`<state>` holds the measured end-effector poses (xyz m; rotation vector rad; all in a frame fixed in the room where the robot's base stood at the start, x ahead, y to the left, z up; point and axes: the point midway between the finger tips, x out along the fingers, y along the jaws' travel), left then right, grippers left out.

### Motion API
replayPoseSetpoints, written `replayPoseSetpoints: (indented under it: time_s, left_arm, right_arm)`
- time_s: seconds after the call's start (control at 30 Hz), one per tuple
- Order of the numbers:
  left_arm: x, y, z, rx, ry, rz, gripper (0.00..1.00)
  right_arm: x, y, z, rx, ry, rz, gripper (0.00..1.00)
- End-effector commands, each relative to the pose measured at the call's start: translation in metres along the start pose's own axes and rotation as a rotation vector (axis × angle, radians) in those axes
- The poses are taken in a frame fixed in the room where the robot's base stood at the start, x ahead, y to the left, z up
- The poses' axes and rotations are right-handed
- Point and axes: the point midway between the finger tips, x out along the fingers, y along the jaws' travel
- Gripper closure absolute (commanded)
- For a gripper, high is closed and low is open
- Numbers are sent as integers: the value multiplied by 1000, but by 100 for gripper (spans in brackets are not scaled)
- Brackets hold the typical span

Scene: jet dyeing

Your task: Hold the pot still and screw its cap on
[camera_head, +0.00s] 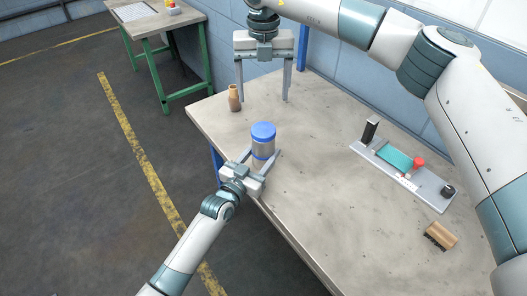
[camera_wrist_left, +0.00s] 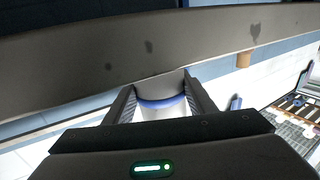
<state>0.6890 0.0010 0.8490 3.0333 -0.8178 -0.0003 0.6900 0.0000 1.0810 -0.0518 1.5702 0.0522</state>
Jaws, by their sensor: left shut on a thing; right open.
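The blue cap (camera_head: 263,130) sits on top of the pot; I cannot tell how tightly. My left gripper (camera_head: 263,156) is shut on the lower part of the pot, one finger on each side. My right gripper (camera_head: 263,102) is open and empty, pointing down beyond the pot, apart from the cap.
A small brown bottle (camera_head: 234,98) stands close beside the right gripper's left finger. On the table (camera_head: 310,215), a grey tray (camera_head: 435,187) with a teal pad and a red knob lies right, with a wooden block (camera_head: 440,236) near it. The table's middle is clear.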

Motion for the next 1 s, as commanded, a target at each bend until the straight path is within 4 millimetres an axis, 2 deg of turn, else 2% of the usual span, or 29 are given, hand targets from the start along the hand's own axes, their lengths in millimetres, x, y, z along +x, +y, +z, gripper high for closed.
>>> replayPoseSetpoints:
  time_s: [0.03, 0.1, 0.13, 0.47, 0.63, 0.77, 1.0]
  left_arm:
    - [0, 0, 1, 0, -1, 0, 47]
    - [0, 0, 1, 0, -1, 0, 31]
    - [0, 0, 1, 0, -1, 0, 28]
    - [-1, 0, 0, 0, 0, 0, 28]
    - [-9, 0, 2, 0, -2, 0, 28]
    - [-23, 0, 2, 0, -1, 0, 28]
    - [-65, 0, 3, 0, -2, 0, 28]
  right_arm:
    - [0, 0, 0, 0, 0, 0, 24]
    - [0, 0, 0, 0, 0, 0, 24]
    - [0, 0, 0, 0, 0, 0, 24]
    - [1, 0, 0, 0, 0, 0, 24]
    - [2, 0, 0, 0, 0, 0, 24]
    - [4, 0, 0, 0, 0, 0, 24]
    - [10, 0, 0, 0, 0, 0, 24]
